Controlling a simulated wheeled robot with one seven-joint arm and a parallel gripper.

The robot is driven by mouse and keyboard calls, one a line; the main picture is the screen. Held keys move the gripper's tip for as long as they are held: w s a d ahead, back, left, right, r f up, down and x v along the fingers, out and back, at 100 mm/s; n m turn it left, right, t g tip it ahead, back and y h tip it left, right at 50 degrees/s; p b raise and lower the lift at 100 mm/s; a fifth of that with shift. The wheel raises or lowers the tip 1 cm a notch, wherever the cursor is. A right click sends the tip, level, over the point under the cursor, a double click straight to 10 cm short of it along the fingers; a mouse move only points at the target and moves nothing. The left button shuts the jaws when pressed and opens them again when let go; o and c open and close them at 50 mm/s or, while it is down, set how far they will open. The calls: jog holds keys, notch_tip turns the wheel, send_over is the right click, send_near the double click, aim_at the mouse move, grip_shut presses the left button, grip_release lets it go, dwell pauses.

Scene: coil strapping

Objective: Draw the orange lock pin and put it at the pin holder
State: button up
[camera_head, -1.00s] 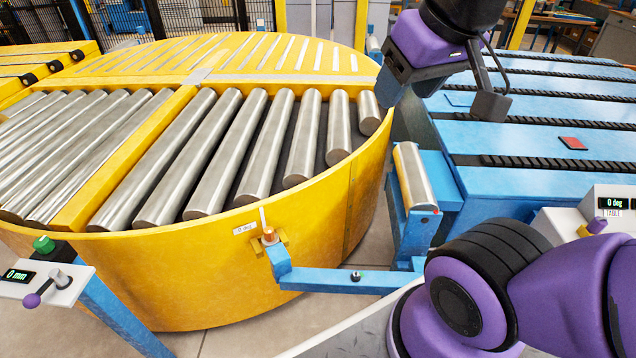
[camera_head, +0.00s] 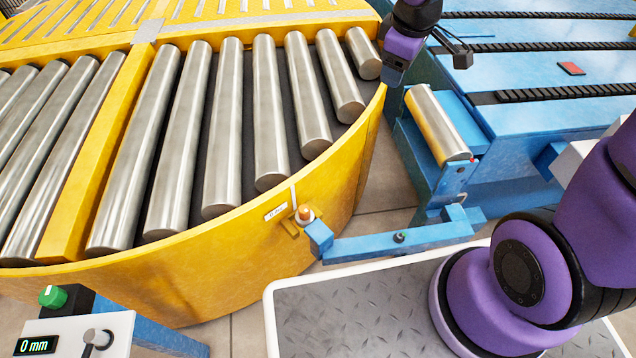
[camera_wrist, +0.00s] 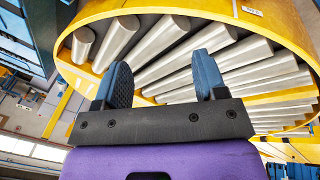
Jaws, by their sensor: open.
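The orange lock pin (camera_head: 305,213) stands upright in a small yellow bracket on the outer wall of the yellow turntable (camera_head: 230,282), at the end of a blue arm (camera_head: 365,246). A small dark round fitting (camera_head: 399,237) sits on that blue arm; I cannot tell whether it is the pin holder. My gripper (camera_head: 428,66) is at the top of the head view, beyond and above the pin, well apart from it. In the wrist view my gripper (camera_wrist: 163,75) has its two fingers spread and empty, facing the turntable rollers. The pin is not visible in the wrist view.
A blue conveyor (camera_head: 535,75) with dark chains and a red patch (camera_head: 571,68) lies at right. A control box reading 0 mm (camera_head: 70,335) is at lower left. Open floor shows beside the turntable.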

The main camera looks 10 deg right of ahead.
jog(key=w+a+f+n+y, duration=0.1)
jog(key=w+a+f+n, duration=0.2)
jog(key=f, duration=0.6)
jog(key=n+g+y, duration=0.4)
jog(key=n, duration=0.3)
send_near(305, 208)
jog(key=x, duration=1)
jog(key=shift+a+f, duration=0.1)
jog(key=shift+f, duration=0.05)
grip_shut()
jog(key=shift+r, duration=0.65)
